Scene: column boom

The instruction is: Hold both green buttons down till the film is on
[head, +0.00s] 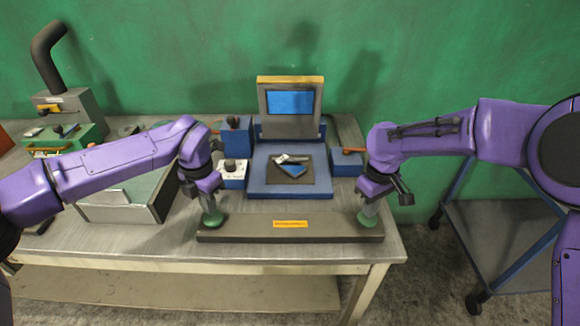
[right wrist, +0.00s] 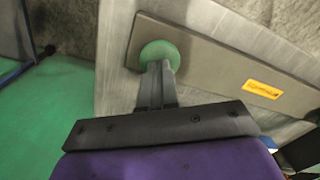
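Two green buttons sit at the ends of a dark bar (head: 290,235) along the table's front: the left button (head: 211,223) and the right button (head: 369,220). My left gripper (head: 210,207) points down with its fingers together, its tips at the left button's top. My right gripper (head: 370,208) does the same at the right button. In the right wrist view its closed fingers (right wrist: 156,72) meet the green button (right wrist: 160,52). How far either button is pressed I cannot tell. Behind, a blue press (head: 290,188) has its lid (head: 290,125) upright; a blue piece (head: 293,170) lies on its dark pad.
A white control box (head: 234,176) and a blue block with a knob (head: 236,135) stand left of the press. A green-topped machine (head: 65,135) stands far left. A cart (head: 510,235) stands right of the table.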

